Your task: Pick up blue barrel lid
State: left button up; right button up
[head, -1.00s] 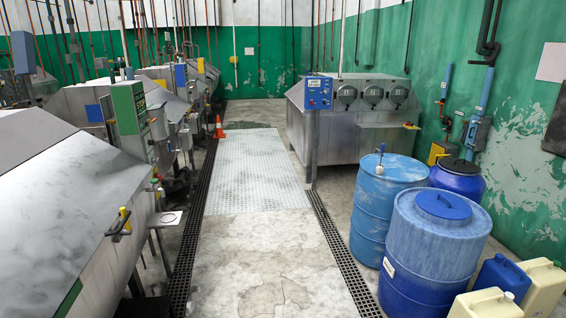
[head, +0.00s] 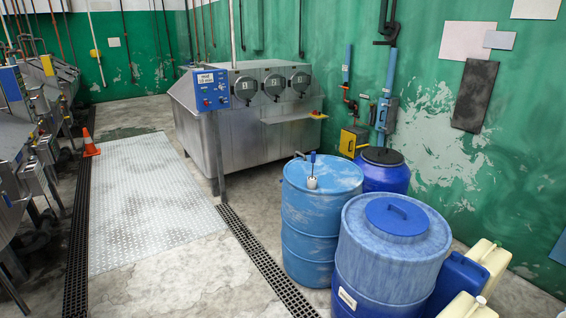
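Neither of my grippers shows in the head view.
A lighter blue drum (head: 310,230) with a small pump on top stands left of the barrel. A dark-lidded blue barrel (head: 385,175) is behind. Canisters (head: 458,285) crowd the right side. A steel machine (head: 250,130) stands farther back. The floor left of the grate (head: 255,260) is clear.

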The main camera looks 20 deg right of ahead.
aim_at(397, 217)
jog(key=z, duration=0.65)
jog(key=i, duration=2.05)
jog(key=z, duration=0.75)
